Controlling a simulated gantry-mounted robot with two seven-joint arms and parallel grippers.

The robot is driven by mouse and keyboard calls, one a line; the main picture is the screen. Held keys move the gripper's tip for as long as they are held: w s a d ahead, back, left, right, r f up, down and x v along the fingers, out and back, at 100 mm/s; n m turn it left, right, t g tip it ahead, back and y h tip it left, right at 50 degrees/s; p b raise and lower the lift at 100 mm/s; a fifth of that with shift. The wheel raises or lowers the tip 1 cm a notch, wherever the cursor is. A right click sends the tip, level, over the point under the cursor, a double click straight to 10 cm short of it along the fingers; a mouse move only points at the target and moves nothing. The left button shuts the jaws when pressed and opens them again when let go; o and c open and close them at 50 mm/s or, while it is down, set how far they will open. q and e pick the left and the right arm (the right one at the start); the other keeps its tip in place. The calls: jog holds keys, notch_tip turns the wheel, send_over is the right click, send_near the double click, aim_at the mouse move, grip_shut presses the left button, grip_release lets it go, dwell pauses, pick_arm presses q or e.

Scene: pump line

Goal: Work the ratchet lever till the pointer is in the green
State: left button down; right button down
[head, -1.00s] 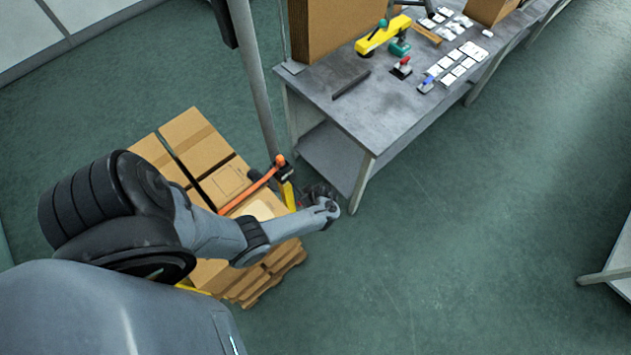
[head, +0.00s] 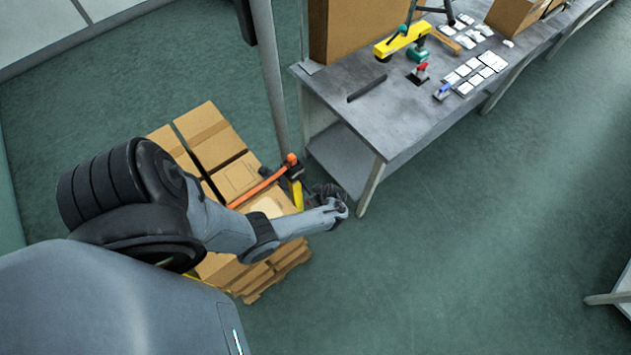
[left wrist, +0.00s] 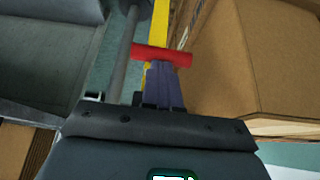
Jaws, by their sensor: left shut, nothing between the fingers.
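My left gripper (head: 340,206) is at the end of the arm reaching over the right side of the strapped box stack. In the left wrist view its purple fingers (left wrist: 163,86) are shut and empty. Their tips are just below a red crossbar (left wrist: 162,55); I cannot tell whether they touch it. An orange bar (head: 262,187) with a round orange end and a yellow upright (head: 297,194) stand beside the gripper. I cannot tell which part is the ratchet lever. No pointer or green zone can be made out. My right gripper is not in view.
Cardboard boxes (head: 217,142) are stacked on a wooden pallet (head: 282,276). A grey workbench (head: 398,118) stands close behind the gripper, with a yellow tool (head: 403,40), small coloured tools and white cards on top. A grey pole rises behind the boxes.

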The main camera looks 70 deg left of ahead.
pick_arm(q)
jog(key=r+p, duration=0.3)
jog(key=r, duration=0.1)
jog(key=shift+a+r, duration=0.15)
jog(key=shift+a, duration=0.05)
jog(key=d+p+v, duration=0.1)
jog(key=v, duration=0.7)
jog(key=shift+w+p, duration=0.15)
jog(key=shift+p, duration=0.2)
jog(key=shift+d+r, duration=0.1)
jog(key=shift+d, duration=0.05)
